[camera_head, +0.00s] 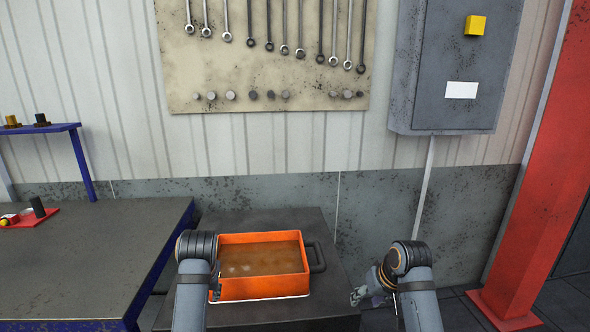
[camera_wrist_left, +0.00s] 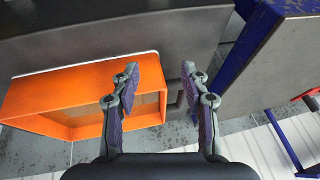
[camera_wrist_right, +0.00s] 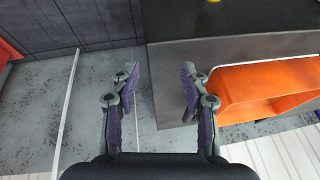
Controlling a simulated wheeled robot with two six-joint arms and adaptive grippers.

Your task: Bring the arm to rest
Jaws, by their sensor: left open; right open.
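My right gripper (camera_head: 358,296) is open and empty, to the right of the orange bin in the head view. Its two spread fingers show in the right wrist view (camera_wrist_right: 159,72), with nothing between them. My left gripper (camera_head: 215,291) is mostly hidden behind my left arm at the bin's left front. In the left wrist view the left gripper (camera_wrist_left: 159,72) is open, with no object held between its fingers; one finger overlaps the orange bin in the picture. Whether it touches the bin I cannot tell.
The orange bin (camera_head: 262,287), with brown contents and a dark handle (camera_head: 316,258), stands on a dark bench (camera_head: 335,297). A blue-framed table (camera_head: 80,250) is at left, holding a red tray (camera_head: 40,219). A red column (camera_head: 540,160) rises at right. Bare floor shows between bench and column.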

